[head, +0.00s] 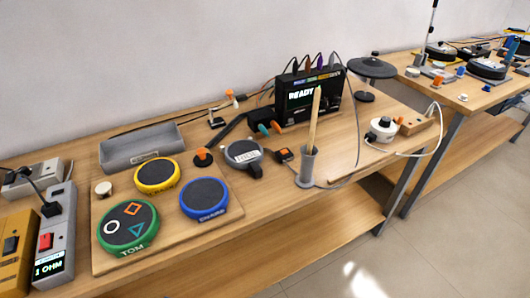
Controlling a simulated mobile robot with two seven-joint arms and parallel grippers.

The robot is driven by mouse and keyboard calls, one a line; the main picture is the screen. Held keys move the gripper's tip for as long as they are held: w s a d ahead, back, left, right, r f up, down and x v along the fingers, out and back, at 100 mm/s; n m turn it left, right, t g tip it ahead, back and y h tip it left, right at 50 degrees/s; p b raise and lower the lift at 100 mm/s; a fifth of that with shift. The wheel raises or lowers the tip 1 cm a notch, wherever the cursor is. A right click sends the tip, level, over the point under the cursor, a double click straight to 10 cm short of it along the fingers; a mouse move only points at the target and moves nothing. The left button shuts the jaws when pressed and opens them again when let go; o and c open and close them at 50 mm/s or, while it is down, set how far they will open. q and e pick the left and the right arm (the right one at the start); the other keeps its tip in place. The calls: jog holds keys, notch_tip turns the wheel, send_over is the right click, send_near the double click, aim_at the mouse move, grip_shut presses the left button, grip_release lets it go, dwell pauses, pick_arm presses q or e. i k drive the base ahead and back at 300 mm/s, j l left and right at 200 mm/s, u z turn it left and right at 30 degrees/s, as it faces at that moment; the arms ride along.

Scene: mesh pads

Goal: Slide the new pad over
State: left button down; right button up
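Three round mesh pads rest on a wooden board (105,262) on the bench. The green-rimmed pad (128,227) is marked TOM and bears coloured shapes. The yellow-rimmed pad (157,176) lies behind it, and the blue-rimmed pad (205,199) lies to its right. A grey-rimmed pad (243,154) with a white label and a short handle-like part sits farther right, near the board's back right corner. I cannot tell which of these is the new pad. Neither of my grippers shows in the head view.
A grey tray (112,160) stands behind the pads. A black READY module (312,98) with cables stands to the right, behind a grey cup (306,172) holding sticks. A 1 OHM box (53,258) stands at left. An orange-topped knob (203,156) stands between pads.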

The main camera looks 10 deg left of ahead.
aim_at(244, 154)
jog(key=i+l+u, duration=0.1)
jog(key=u, duration=0.3)
jog(key=l+u, duration=0.25)
jog(key=u, duration=0.15)
jog(key=i+l+u, duration=0.2)
jog(key=l, duration=0.2)
jog(key=l+u, duration=0.25)
jog(key=l, duration=0.15)
jog(key=i+l+u, duration=0.1)
jog(key=l, duration=2.1)
jog(key=i+u, duration=0.05)
